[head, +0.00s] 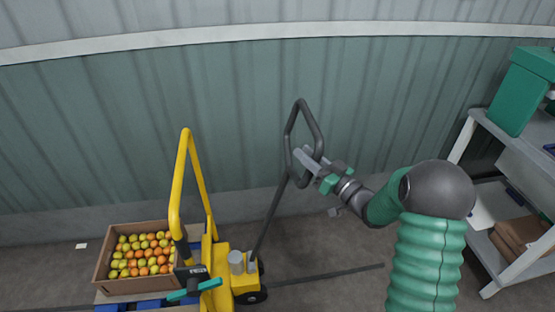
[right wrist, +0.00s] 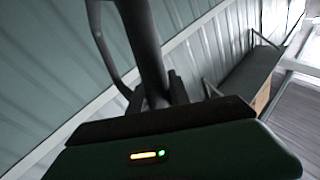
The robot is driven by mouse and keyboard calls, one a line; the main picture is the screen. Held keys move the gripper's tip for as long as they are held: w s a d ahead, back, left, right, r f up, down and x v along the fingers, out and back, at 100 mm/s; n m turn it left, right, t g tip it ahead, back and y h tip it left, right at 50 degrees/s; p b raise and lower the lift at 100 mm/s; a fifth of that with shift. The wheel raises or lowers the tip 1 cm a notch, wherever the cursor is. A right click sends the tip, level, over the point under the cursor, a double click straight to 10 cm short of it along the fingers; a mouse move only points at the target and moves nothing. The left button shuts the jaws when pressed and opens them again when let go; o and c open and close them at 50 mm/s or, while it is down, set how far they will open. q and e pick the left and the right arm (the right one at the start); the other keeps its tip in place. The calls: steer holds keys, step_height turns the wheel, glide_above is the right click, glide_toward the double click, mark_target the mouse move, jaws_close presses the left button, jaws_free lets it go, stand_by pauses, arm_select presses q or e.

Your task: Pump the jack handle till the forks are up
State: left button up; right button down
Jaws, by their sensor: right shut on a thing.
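The yellow pallet jack (head: 222,262) stands at the lower left in the head view. Its dark pump handle (head: 268,222) leans up and to the right from the base and ends in a loop. My right gripper (head: 304,163) is shut on the lower part of that loop. In the right wrist view the dark handle (right wrist: 145,50) rises from behind the gripper body. The forks cannot be made out; the load and the jack's frame cover that area. My left gripper is not in view.
A teal lever (head: 195,290) is on the jack's near side. A shelf rack (head: 470,140) with a green bin (head: 520,95) stands at right. A corrugated wall closes off the back.

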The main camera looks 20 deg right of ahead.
steer(key=s+d+f+m+b, duration=0.1)
steer(key=s+d+f, duration=0.1)
steer(key=d, duration=0.6)
steer(key=shift+s+d+f+t, duration=0.15)
steer(key=shift+s+d+t, duration=0.1)
steer(key=shift+t, duration=0.15)
steer(key=c, duration=1.2)
jaws_free()
steer(key=shift+a+h, duration=0.15)
steer(key=shift+h, duration=0.15)
steer(key=shift+f, duration=0.1)
steer(key=b+v, duration=0.1)
steer(key=v, duration=1.6)
steer(key=shift+w, duration=0.2)
